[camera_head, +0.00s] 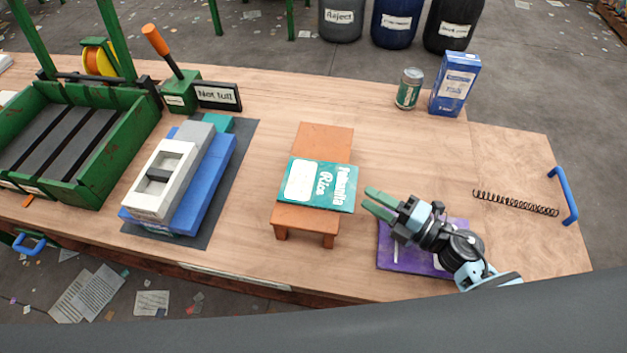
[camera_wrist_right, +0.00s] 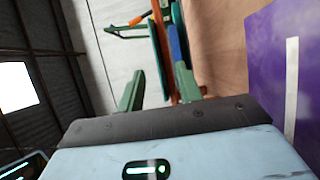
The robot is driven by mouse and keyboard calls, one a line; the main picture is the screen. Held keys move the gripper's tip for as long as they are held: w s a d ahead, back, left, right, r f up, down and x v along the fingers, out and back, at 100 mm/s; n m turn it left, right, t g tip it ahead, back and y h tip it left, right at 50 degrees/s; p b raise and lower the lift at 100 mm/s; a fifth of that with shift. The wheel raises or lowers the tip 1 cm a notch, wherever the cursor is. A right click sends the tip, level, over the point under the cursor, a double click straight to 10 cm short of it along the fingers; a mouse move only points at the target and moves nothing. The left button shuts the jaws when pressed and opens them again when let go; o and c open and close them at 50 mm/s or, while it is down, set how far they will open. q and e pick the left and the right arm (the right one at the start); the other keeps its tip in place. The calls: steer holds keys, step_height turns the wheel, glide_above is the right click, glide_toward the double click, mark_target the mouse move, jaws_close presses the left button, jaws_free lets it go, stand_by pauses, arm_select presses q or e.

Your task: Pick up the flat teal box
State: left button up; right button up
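The flat teal box (camera_head: 340,190), with white lettering and a white label, lies flat on a small orange-brown wooden stand (camera_head: 305,216). Its right edge overhangs the stand's side. My right gripper (camera_head: 373,204) is just right of that edge, its green fingers pointing left toward it. In the right wrist view my right gripper (camera_wrist_right: 159,76) is open and empty, its two fingers apart. The teal box (camera_wrist_right: 157,50) shows there nearly edge-on, ahead of the fingers and between their lines. I cannot tell the exact gap. My left gripper is not in view.
A purple flat item (camera_head: 400,260) lies under my right arm. A can (camera_head: 408,88) and a blue carton (camera_head: 455,84) stand at the back; a spring (camera_head: 515,203) lies at right. Left are a grey mat (camera_head: 235,150) with stacked boxes and a green tray (camera_head: 115,150).

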steer(key=x, duration=0.3)
steer(key=shift+w+a+r, duration=0.15)
steer(key=shift+w+a, duration=0.15)
jaws_close()
